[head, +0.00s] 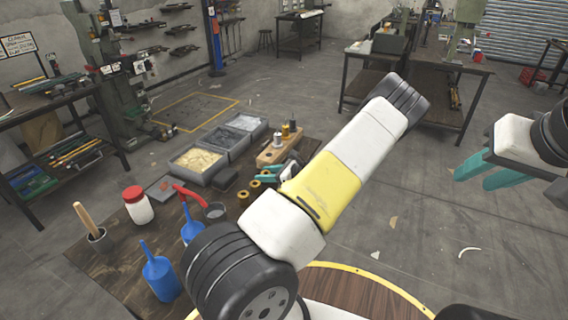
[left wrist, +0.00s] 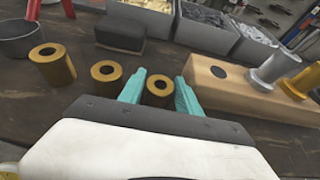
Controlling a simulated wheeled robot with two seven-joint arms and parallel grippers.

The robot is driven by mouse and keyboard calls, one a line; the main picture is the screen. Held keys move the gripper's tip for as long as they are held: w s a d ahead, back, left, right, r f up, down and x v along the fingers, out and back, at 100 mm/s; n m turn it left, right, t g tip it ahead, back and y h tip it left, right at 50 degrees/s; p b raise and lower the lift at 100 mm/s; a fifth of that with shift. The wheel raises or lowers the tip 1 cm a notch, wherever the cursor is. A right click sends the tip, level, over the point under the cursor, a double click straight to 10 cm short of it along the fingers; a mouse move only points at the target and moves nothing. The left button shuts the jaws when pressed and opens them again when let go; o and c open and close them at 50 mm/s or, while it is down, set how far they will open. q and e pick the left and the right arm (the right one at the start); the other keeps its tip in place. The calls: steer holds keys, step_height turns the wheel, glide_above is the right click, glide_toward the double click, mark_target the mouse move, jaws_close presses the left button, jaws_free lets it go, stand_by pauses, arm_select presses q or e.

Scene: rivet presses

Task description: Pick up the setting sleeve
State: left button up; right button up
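Three short brass sleeves with dark bores stand on the dark wooden table. In the left wrist view one is at the left (left wrist: 52,66), one in the middle (left wrist: 106,76) and one (left wrist: 159,88) lies between my left fingertips. My left gripper (left wrist: 160,82) is open, its teal fingers on either side of that sleeve with little gap. I cannot tell whether they touch it. In the head view my left gripper (head: 273,174) is low over the table, partly hidden by my arm. My right gripper (head: 474,180) is open and empty, off to the right above the floor.
A wooden block (left wrist: 222,82) with grey and yellow spools stands right of the left gripper. Behind are bins (head: 198,164) and a dark block (left wrist: 120,36).

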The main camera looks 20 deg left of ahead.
arm_select(q)
jaws_close()
